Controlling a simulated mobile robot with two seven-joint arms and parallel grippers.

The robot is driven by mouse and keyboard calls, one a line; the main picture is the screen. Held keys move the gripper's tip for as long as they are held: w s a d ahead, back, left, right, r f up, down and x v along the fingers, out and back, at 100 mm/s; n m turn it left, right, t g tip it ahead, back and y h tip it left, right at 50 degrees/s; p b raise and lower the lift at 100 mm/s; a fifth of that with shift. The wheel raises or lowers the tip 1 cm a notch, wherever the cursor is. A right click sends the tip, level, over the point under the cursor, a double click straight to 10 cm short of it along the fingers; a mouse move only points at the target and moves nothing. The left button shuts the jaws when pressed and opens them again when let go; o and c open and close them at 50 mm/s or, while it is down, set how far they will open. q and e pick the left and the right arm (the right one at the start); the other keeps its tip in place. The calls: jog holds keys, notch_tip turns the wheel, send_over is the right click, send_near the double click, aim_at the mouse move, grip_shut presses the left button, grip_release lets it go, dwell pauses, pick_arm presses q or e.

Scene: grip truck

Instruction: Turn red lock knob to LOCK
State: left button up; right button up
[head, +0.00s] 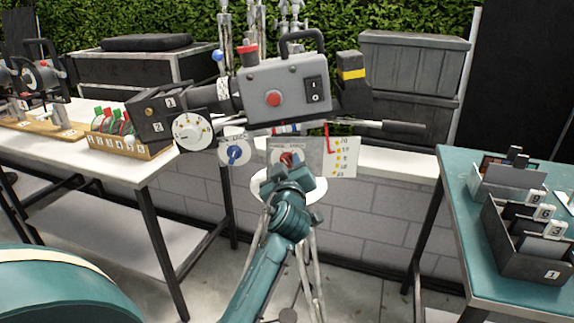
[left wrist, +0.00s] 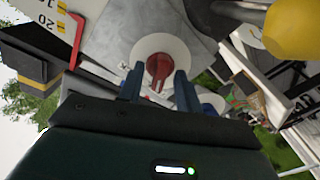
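The red lock knob (head: 287,158) sits on a grey plate below the camera body. In the left wrist view the red knob (left wrist: 158,70) shows on a round white dial, its narrow handle pointing down the picture. My left gripper (head: 287,172) is just in front of the knob and hides part of it and its plate. In the left wrist view my left gripper (left wrist: 158,92) is open, with one finger on each side of the knob's handle and visible gaps between. The label lettering is too small to read. My right gripper is not in view.
A blue knob (head: 234,154) on its own plate is left of the red one. The grey camera (head: 280,90) hangs above, with a pan handle (head: 395,126) to the right. A white marked card (head: 342,158) is right of the red knob. Tables stand on both sides.

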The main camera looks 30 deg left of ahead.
pick_arm(q)
jog(key=shift+c, duration=0.5)
jog(key=c, duration=0.5)
